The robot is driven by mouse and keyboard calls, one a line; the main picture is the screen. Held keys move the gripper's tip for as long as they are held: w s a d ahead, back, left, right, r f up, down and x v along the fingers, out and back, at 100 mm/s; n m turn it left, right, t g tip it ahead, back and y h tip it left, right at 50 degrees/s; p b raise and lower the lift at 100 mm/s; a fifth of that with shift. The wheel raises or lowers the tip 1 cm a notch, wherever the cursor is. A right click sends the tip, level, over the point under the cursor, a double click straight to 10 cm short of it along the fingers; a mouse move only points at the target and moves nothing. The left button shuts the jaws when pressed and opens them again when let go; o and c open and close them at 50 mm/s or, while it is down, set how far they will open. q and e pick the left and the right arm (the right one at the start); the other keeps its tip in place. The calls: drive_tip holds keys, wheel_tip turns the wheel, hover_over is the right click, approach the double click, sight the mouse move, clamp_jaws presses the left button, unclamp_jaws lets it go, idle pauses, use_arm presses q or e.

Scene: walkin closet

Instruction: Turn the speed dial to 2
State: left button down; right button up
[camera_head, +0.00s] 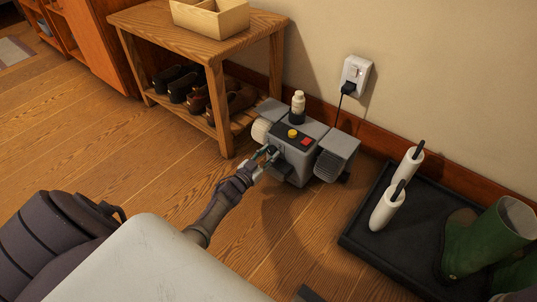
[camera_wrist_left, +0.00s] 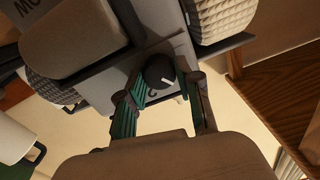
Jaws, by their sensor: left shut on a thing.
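The grey machine (camera_head: 306,141) stands on the wooden floor against the wall, with a yellow button, a red switch and a cream-capped bottle on top. In the left wrist view its black speed dial (camera_wrist_left: 160,70) carries a white pointer mark on the front panel. My left gripper (camera_head: 266,160) reaches the machine's front from the lower left. In the wrist view its green-padded fingers (camera_wrist_left: 168,92) are on either side of the dial, shut on it. The numbers around the dial are too small or hidden to read. My right gripper is not clearly in view.
A wooden bench (camera_head: 197,38) with shoes on its lower shelf stands left of the machine. A black tray (camera_head: 358,231) with white rollers and green boots (camera_head: 484,240) lies to the right. A wall outlet (camera_head: 355,75) with a plugged cord is behind. Open floor lies in front.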

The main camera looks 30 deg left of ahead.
use_arm(q)
drive_tip(key=m, duration=0.4)
drive_tip(key=shift+f+b, duration=0.1)
drive_tip(key=shift+b, duration=0.3)
drive_tip(key=m+b, duration=0.1)
drive_tip(key=m, duration=0.3)
drive_tip(key=shift+f, duration=0.1)
drive_tip(key=m+b, duration=0.1)
drive_tip(key=m, duration=0.3)
drive_tip(key=shift+d+m, duration=0.1)
drive_tip(key=shift+m, duration=0.2)
drive_tip(key=shift+m+h+b, duration=0.3)
drive_tip(key=shift+m+b, duration=0.35)
drive_tip(key=shift+m, duration=1.25)
drive_tip(key=c, duration=0.8)
unclamp_jaws()
drive_tip(key=shift+o, duration=0.2)
drive_tip(key=shift+s+f, duration=0.1)
drive_tip(key=shift+s, duration=0.05)
